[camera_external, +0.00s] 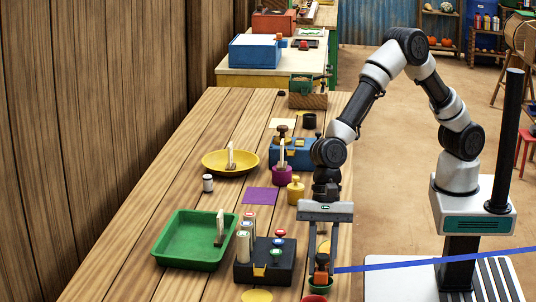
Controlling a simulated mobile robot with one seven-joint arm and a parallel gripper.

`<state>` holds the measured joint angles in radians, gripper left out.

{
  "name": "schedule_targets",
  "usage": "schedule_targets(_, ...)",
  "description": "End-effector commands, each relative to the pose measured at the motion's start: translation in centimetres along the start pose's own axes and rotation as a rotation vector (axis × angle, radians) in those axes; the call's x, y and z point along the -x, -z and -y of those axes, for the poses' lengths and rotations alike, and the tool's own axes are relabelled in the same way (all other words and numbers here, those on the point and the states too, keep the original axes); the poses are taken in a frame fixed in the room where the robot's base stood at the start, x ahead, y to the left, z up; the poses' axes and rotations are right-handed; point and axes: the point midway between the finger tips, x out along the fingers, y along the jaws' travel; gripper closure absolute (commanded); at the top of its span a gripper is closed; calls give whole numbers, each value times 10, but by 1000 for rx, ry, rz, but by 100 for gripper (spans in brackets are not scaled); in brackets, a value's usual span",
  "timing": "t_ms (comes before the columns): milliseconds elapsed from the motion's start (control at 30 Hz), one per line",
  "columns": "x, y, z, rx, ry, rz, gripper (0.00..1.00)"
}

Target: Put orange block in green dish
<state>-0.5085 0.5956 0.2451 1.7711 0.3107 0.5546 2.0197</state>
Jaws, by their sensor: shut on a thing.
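My gripper (321,262) is low at the front right of the table, its fingers shut on an orange block (321,277) with a dark part on top. I cannot tell whether block and dish touch. A large green tray-like dish (180,238) lies at the left, with a pale upright piece (220,228) at its right side. The orange block is well to the right of this tray.
A dark box (265,262) with coloured knobs and several pale cylinders stands between tray and gripper. A yellow dish (212,164), purple mat (261,196), yellow weight (295,190) and blue box (287,155) stand further back. A blue strap (430,260) crosses at right.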

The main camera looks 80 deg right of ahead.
Motion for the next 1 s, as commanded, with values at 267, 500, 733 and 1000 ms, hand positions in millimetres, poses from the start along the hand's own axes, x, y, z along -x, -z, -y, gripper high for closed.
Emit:
schedule_targets(267,-5,2,0,0,0,0,62)
schedule_targets(500,-5,2,0,0,0,0,55)
schedule_targets(733,6,-3,1,0,2,2,55)
schedule_targets(1000,63,-3,1,0,4,2,55)
